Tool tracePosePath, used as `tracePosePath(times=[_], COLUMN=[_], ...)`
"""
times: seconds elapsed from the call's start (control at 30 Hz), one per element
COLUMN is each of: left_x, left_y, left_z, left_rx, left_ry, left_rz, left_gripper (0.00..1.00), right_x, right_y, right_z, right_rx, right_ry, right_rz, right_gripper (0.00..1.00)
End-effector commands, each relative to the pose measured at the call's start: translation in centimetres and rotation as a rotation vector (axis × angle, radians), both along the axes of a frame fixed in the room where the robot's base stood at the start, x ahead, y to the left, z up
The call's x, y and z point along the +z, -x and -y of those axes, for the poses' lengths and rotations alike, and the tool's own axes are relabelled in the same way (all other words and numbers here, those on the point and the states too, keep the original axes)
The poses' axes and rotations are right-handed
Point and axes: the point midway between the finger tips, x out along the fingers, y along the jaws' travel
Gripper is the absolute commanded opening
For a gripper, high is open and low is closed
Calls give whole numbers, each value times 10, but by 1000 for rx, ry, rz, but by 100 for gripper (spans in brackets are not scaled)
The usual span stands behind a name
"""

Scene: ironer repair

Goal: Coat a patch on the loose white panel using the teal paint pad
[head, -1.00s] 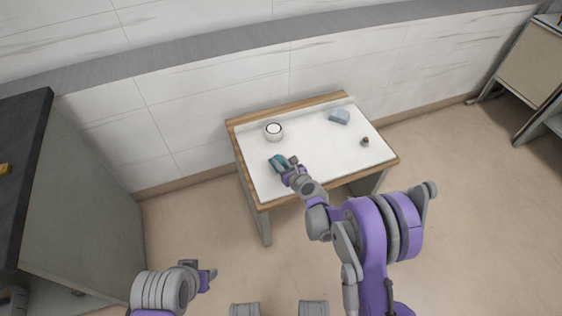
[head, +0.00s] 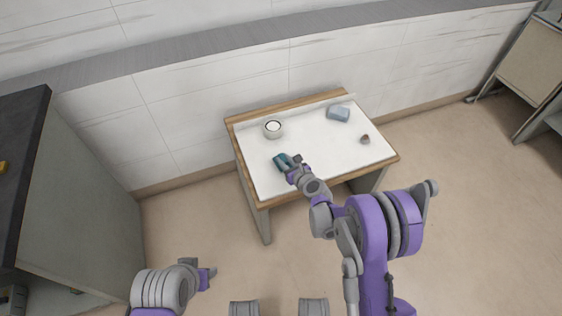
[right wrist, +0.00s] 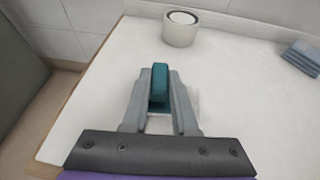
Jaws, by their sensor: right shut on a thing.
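The white panel (head: 330,152) lies flat on top of the wooden table and fills most of it; it also shows in the right wrist view (right wrist: 245,125). My right gripper (head: 289,166) is shut on the teal paint pad (head: 281,161), low over the left part of the panel. In the right wrist view, the pad (right wrist: 159,84) stands between both fingertips (right wrist: 159,95). Whether its underside touches the panel is hidden. A faint paler area shows beside the right finger. My left gripper (head: 207,277) is away from the table at lower left, its jaws unclear.
A white round pot (head: 273,131) stands at the panel's back left. A folded blue cloth (head: 338,114) lies at the back right, and a small brown object (head: 364,139) at the right. A dark-topped cabinet (head: 75,190) stands left; a tiled wall runs behind the table.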

Motion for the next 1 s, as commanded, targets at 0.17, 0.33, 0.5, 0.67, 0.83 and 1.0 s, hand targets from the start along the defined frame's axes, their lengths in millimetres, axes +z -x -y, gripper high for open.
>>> tracePosePath(times=[0.17, 0.33, 0.5, 0.67, 0.83, 1.0], left_x=[0, 0, 0, -1, -1, -1], left_y=[0, 0, 0, 0, 0, 0], left_z=[0, 0, 0, 0, 0, 0], left_rx=[0, 0, 0, 0, 0, 0], left_ry=[0, 0, 0, 0, 0, 0], left_rz=[0, 0, 0, 0, 0, 0], left_gripper=[50, 50, 50, 50, 50, 50], right_x=[1, 1, 1, 1, 0, -1], right_y=[-5, -8, -9, -13, -18, -22], right_z=[16, 24, 27, 38, 53, 63], right_rx=[-2, 0, 0, -1, -1, 0], right_ry=[1, 0, 0, 1, 2, 0], right_rz=[0, 0, 0, 1, 1, 0], right_gripper=[0, 0, 0, 0, 0, 0])
